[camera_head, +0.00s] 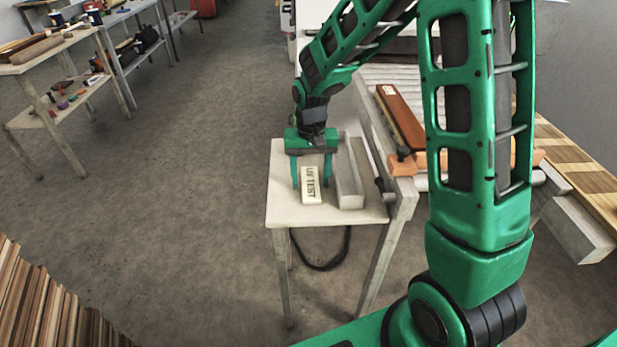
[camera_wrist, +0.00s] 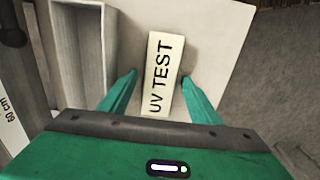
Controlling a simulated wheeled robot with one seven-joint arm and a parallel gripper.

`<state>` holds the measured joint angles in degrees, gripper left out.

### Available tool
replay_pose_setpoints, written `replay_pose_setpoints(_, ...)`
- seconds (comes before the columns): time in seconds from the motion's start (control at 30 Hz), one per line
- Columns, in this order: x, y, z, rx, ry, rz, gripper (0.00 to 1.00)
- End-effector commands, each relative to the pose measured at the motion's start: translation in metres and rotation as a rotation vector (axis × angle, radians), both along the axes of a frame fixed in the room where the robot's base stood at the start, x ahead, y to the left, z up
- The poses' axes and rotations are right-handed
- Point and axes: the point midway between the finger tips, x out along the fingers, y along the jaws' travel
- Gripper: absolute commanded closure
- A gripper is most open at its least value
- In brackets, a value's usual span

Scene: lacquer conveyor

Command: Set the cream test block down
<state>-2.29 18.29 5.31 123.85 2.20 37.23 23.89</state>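The cream test block (camera_head: 312,190), lettered "UV TEST", lies flat on a small pale side table (camera_head: 285,212). In the wrist view the block (camera_wrist: 160,75) lies lengthwise between my gripper's fingers. My gripper (camera_head: 311,185) points down over the block, its two green fingers on either side. In the wrist view my gripper (camera_wrist: 160,77) is open, with a narrow gap between each fingertip and the block.
A long grey open tray (camera_head: 349,187) stands just right of the block; it shows at left in the wrist view (camera_wrist: 82,50). A conveyor with a reddish-brown board (camera_head: 400,118) and orange clamps (camera_head: 403,165) lies beyond. The tabletop's front and left are clear.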

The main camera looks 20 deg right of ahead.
Motion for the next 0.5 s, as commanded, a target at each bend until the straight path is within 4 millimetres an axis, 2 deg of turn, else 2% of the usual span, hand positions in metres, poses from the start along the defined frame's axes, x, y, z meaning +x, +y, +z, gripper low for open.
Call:
replay_pose_setpoints(0.13,0.0,0.0,0.003,0.0,-0.001,-0.001,0.43)
replay_pose_setpoints(0.23,0.001,-0.001,0.012,0.0,-0.002,-0.001,0.43)
replay_pose_setpoints(0.5,0.001,-0.001,0.063,0.0,-0.005,-0.002,0.43)
